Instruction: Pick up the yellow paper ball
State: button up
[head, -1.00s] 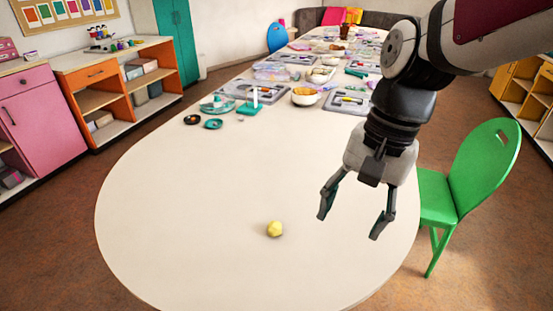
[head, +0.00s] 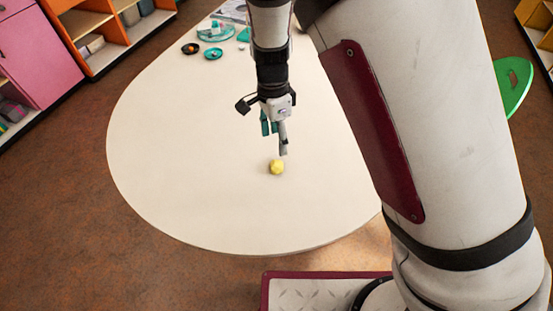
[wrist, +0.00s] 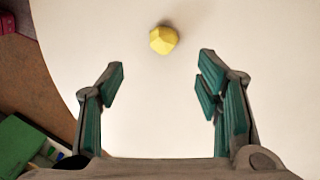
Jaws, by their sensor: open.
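The yellow paper ball (head: 277,167) lies on the bare cream table (head: 190,180) near its rounded end. In the wrist view the ball (wrist: 163,40) is faceted and sits ahead of the fingertips, about midway between them sideways. My gripper (head: 274,142) points down just above and behind the ball in the head view. In the wrist view my gripper (wrist: 160,78) is open and empty, with its teal-padded fingers spread apart. The fingers do not appear to touch the ball.
A black dish (head: 190,48) and a teal dish (head: 213,54) lie at the far left of the table. The table around the ball is clear. A green chair (head: 513,85) stands at the right. Pink and orange cabinets stand at the left.

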aim_at(277, 163)
jog(key=f, duration=0.5)
jog(key=shift+s+d+f, duration=0.1)
jog(key=shift+s+f, duration=0.15)
jog(key=shift+f, duration=0.15)
notch_tip(277, 163, down, 5)
jog(key=shift+r+b, duration=0.1)
jog(key=shift+b, duration=0.3)
jog(key=c, duration=0.8)
